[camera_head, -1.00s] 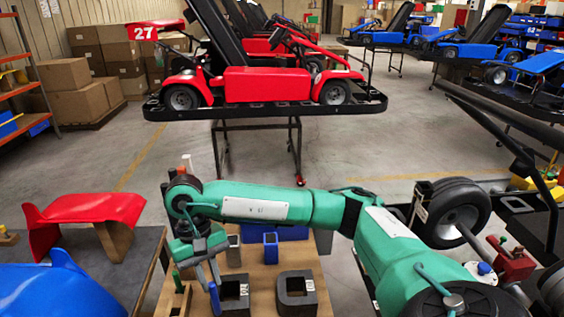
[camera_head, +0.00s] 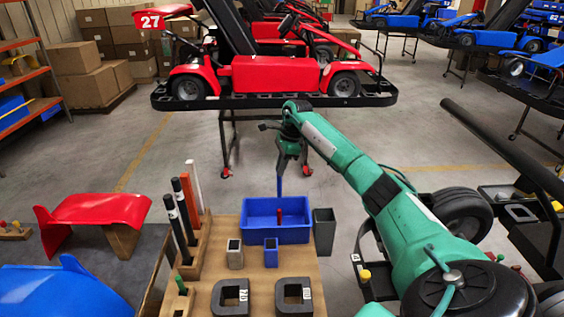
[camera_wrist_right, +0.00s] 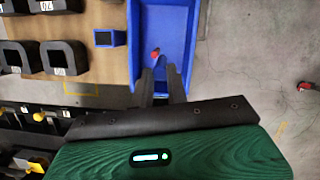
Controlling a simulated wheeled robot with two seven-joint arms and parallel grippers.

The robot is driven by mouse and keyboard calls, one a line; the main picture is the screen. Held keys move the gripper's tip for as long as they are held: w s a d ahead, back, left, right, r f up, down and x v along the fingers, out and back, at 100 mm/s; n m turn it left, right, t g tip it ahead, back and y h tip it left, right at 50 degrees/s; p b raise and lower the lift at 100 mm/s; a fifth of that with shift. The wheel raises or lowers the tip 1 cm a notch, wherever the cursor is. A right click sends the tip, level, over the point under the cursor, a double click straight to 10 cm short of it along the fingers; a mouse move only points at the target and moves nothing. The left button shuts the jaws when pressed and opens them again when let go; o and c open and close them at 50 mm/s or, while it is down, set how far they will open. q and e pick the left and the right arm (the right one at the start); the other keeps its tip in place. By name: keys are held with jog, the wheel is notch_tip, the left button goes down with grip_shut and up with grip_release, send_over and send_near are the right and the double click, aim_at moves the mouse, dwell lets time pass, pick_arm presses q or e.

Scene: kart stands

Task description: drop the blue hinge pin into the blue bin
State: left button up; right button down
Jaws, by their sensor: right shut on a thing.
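The blue bin (camera_head: 258,235) stands on the far part of the wooden bench top. In the right wrist view the fingers (camera_wrist_right: 164,80) reach over the bin (camera_wrist_right: 182,18); the pin is hard to make out there. My left gripper is in neither view.
A dark grey bin (camera_head: 324,232) stands right of the blue bin. Small grey (camera_head: 235,253) and blue (camera_head: 271,254) square holders and dark blocks (camera_head: 231,297) are nearer. Tall rods (camera_head: 181,216) stand at left. A red kart (camera_head: 290,73) is on a stand behind.

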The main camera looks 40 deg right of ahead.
notch_tip(320, 180, down, 6)
jog(key=b, duration=0.2)
jog(key=shift+d+b, duration=0.2)
jog(key=shift+b, duration=0.1)
jog(key=c, duration=1.3)
grip_release()
jog(key=b+v, duration=0.4)
jog(key=v, duration=1)
